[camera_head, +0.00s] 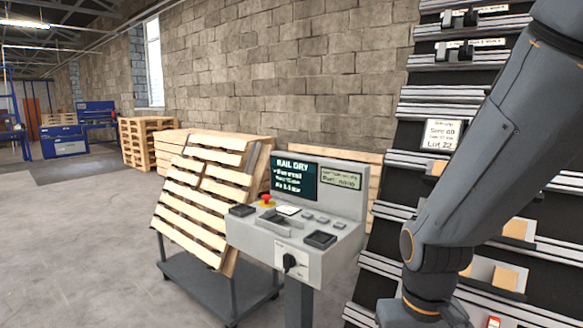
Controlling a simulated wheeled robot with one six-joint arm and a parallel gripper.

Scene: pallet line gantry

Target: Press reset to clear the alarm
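A light grey control console (294,252) stands on a post near the middle of the view. Its upright back carries a dark green screen (293,178) headed "RAIL DRY" and a smaller display (341,181). I cannot read which control is reset. My arm comes down at the right; my gripper is out of view.
Wooden pallets (201,200) lean on a dark cart (215,285) left of the console. A black slatted rack (391,237) with cards and boxes stands at the right, partly behind my arm. More pallets (146,142) stand along the brick wall. The floor at the left is clear.

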